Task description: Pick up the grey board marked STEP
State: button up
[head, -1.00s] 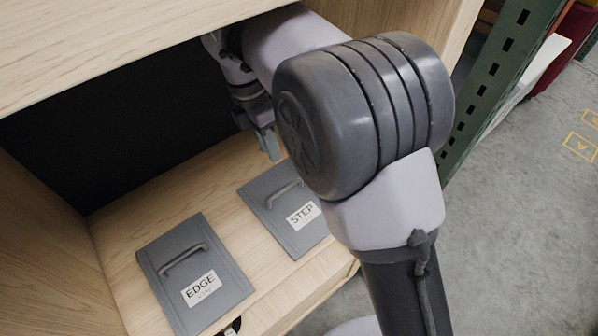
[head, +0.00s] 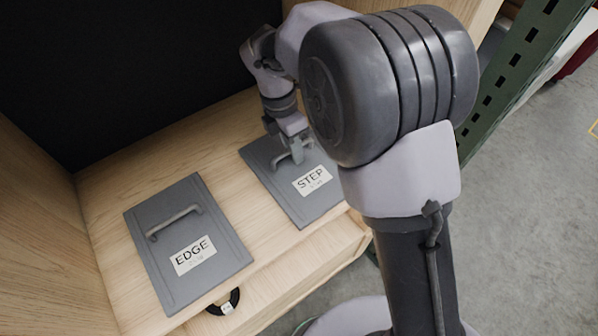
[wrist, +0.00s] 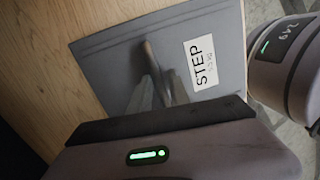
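The grey STEP board (head: 284,190) lies flat on a wooden shelf, with a white STEP label and a raised grey bar handle. It also shows in the wrist view (wrist: 108,60). My gripper (head: 297,155) points down at the handle, its fingertips at or very near the bar. In the wrist view my fingers (wrist: 154,92) overlap the lower part of the handle and hide it there. I cannot tell whether they are closed on the bar. The board appears to rest on the shelf.
A similar grey EDGE board (head: 163,272) lies to the left on the shelf (head: 103,185). A small black ring-like item (head: 224,302) is at the shelf's front edge. A wooden side wall stands on the left, and a green slotted post (head: 510,85) on the right.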

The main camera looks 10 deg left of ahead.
grip_shut()
jog(key=shift+r, duration=0.1)
dwell(1.3)
